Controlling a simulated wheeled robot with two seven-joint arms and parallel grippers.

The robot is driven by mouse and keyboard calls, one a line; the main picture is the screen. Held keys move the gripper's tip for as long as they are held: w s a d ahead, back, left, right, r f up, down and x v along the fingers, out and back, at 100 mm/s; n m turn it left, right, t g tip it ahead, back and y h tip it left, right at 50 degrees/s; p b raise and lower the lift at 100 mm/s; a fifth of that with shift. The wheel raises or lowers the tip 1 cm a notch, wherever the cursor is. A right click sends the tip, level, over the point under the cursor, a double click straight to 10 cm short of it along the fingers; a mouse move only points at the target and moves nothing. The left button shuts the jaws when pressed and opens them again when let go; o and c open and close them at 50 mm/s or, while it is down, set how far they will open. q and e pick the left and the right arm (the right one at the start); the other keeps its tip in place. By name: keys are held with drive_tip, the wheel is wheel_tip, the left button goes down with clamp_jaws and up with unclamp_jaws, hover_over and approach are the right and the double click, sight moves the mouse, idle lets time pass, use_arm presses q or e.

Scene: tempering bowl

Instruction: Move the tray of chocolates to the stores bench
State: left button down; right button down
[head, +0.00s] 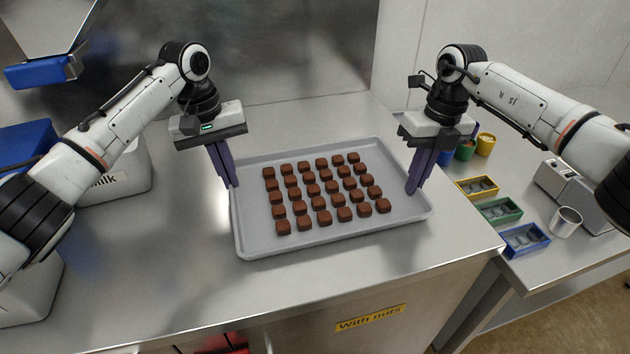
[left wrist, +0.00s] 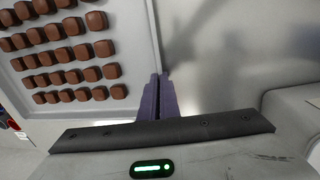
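The grey tray (head: 350,233) holds rows of brown chocolates (head: 319,198) on the steel bench in the head view. My left gripper (head: 232,184) points down at the tray's left rim, its fingers close together. In the left wrist view its fingers (left wrist: 160,82) stand at the tray's rim (left wrist: 152,40) and look closed on it. My right gripper (head: 412,188) points down at the tray's right rim, its fingers also close together on the rim. The tray looks level; I cannot tell whether it touches the bench.
A second steel bench (head: 585,250) at the right holds yellow, green and blue bins (head: 525,239), a metal cup (head: 565,222) and coloured pots (head: 484,144). A gap separates the benches. A "With nuts" label (head: 370,317) is on the near bench's front.

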use_arm(q)
drive_tip(key=c, duration=2)
unclamp_jaws()
use_arm(e)
drive_tip(key=c, duration=2)
unclamp_jaws()
drive_tip(key=shift+r, duration=0.1)
use_arm(q)
drive_tip(key=r, duration=0.4)
drive_tip(key=a+r, duration=0.1)
drive_tip(key=r, duration=0.7)
drive_tip(key=shift+s+a, duration=0.2)
drive_tip(key=shift+s, duration=0.05)
use_arm(e)
drive_tip(key=r, duration=0.4)
drive_tip(key=d+r, duration=0.1)
drive_tip(key=r, duration=0.6)
drive_tip(key=shift+w+d+r, duration=0.15)
drive_tip(key=shift+r, duration=0.25)
